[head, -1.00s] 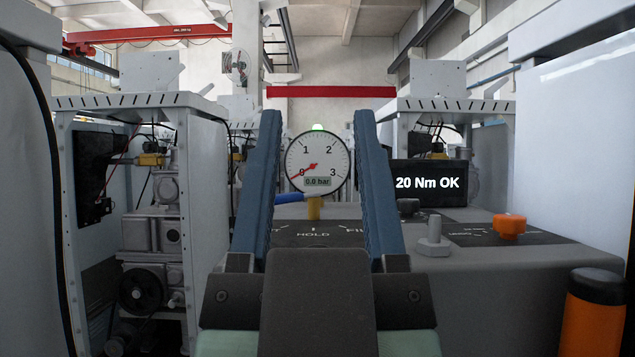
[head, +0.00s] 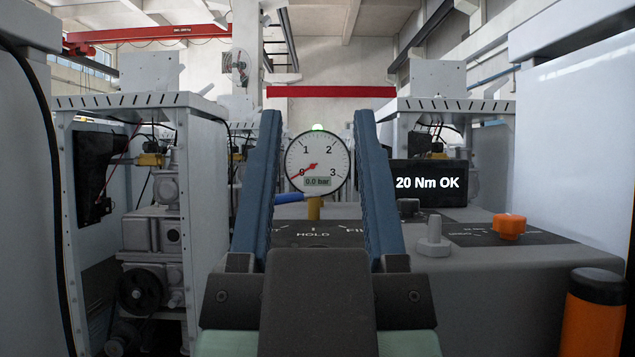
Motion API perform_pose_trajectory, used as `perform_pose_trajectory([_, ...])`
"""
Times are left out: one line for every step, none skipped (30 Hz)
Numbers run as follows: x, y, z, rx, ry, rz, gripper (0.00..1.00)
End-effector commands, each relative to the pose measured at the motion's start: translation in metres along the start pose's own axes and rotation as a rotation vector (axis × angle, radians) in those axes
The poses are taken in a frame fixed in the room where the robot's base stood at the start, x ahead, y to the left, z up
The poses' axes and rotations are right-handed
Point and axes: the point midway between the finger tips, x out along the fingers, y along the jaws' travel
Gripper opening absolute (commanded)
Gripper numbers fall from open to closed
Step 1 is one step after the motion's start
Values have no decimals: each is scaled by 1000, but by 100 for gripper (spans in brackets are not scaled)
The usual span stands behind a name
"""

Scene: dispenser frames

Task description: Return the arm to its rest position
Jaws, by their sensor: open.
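My gripper (head: 317,190) is in the lower middle of the head view. Its two blue fingers stand upright and wide apart, with nothing held between them. Between the fingers, farther back, I see a round pressure gauge (head: 317,162) reading 0.0 bar, with a green light on top. Below it is a dark panel (head: 312,234) with the word HOLD. The gripper's dark body and fingers hide part of this panel.
A display (head: 429,183) reading "20 Nm OK" stands right of the gripper. On the grey bench (head: 490,285) are a grey bolt (head: 434,240) and an orange knob (head: 509,226). An orange-and-black cylinder (head: 594,315) is at lower right. An open machine cabinet (head: 205,200) stands at left.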

Motion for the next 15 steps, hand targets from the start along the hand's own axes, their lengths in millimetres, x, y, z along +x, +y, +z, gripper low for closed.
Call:
perform_pose_trajectory([0,0,0,0,0,0,55])
perform_pose_trajectory([0,0,0,0,0,0,55])
perform_pose_trajectory([0,0,0,0,0,0,55])
perform_pose_trajectory([0,0,0,0,0,0,55])
perform_pose_trajectory([1,0,-1,0,0,0,55])
perform_pose_trajectory([3,0,-3,0,0,0,55])
perform_pose_trajectory([5,0,-5,0,0,0,55])
perform_pose_trajectory([8,0,-8,0,0,0,55])
perform_pose_trajectory([12,0,-12,0,0,0,55])
perform_pose_trajectory([16,0,-15,0,0,0,55])
perform_pose_trajectory([21,0,-20,0,0,0,55])
perform_pose_trajectory([27,0,-26,0,0,0,55])
perform_pose_trajectory([33,0,-31,0,0,0,55])
perform_pose_trajectory([39,0,-37,0,0,0,55])
perform_pose_trajectory([48,0,-45,0,0,0,55])
